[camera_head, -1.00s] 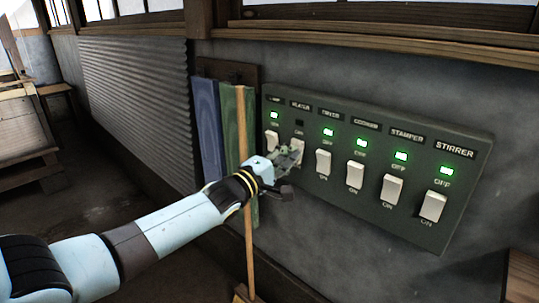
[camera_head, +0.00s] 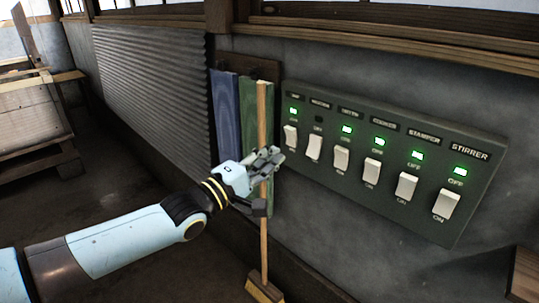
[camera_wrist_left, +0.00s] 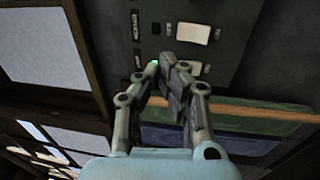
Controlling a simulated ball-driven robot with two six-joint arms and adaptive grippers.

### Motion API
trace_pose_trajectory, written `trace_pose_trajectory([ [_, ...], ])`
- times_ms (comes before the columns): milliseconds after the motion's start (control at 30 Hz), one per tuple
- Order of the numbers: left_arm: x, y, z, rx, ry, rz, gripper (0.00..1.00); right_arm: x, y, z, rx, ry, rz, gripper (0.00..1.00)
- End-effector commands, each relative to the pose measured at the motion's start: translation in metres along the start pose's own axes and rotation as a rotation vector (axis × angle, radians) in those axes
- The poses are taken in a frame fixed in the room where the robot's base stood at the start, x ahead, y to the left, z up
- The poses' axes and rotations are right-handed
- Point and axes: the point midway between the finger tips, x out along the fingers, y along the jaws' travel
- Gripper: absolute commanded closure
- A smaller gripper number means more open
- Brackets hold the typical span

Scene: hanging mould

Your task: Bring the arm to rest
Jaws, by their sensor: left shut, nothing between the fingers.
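My left gripper (camera_head: 270,162) is shut and empty, in front of the green board and the broom handle, just left of the switch panel (camera_head: 392,158). It is apart from the switches in the head view. In the left wrist view my left gripper (camera_wrist_left: 172,72) shows its fingers together, with the panel (camera_wrist_left: 228,50) beyond them. The panel has a row of several white rocker switches; the second switch from the left (camera_head: 314,147) has a dark lamp above it, and the other lamps glow green. My right gripper is not in view.
A blue board (camera_head: 226,115) and a green board (camera_head: 248,112) hang beside the panel. A broom (camera_head: 263,225) stands upright in front of them. A wooden crate (camera_head: 35,118) is at far left. A wooden edge (camera_head: 525,275) is at lower right. Open floor lies at left.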

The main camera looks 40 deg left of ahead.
Motion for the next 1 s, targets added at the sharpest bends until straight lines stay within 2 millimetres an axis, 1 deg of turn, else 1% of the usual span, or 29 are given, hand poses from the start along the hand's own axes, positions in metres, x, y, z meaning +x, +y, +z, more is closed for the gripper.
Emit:
trace_pose_trajectory([
  [100,0.0,0.0,0.0,0.0,0.0,0.0,1.0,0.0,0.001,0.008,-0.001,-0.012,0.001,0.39],
  [200,0.0,0.0,0.0,0.0,0.0,0.0,1.0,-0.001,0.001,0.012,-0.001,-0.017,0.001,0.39],
  [467,0.0,-0.001,0.0,0.0,0.0,0.0,1.0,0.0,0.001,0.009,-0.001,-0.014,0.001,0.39],
  [567,-0.004,-0.012,0.004,-0.015,0.007,-0.01,1.0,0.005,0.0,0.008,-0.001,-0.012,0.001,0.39],
  [667,-0.018,-0.05,0.004,-0.037,0.035,-0.07,1.0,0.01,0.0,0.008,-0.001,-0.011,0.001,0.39],
  [767,-0.046,-0.114,0.003,-0.019,0.072,-0.201,1.0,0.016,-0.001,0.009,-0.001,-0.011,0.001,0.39],
  [800,-0.061,-0.144,0.003,0.015,0.083,-0.271,1.0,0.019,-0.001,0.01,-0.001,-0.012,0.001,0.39],
  [867,-0.087,-0.188,0.005,0.082,0.089,-0.382,1.0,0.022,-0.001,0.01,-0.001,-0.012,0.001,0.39],
  [900,-0.106,-0.216,0.007,0.133,0.085,-0.456,1.0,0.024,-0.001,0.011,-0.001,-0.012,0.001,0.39],
  [967,-0.137,-0.256,0.011,0.217,0.067,-0.571,1.0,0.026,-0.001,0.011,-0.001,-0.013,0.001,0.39],
  [1000,-0.16,-0.281,0.016,0.274,0.046,-0.647,1.0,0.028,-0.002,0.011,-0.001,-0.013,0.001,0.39],
])
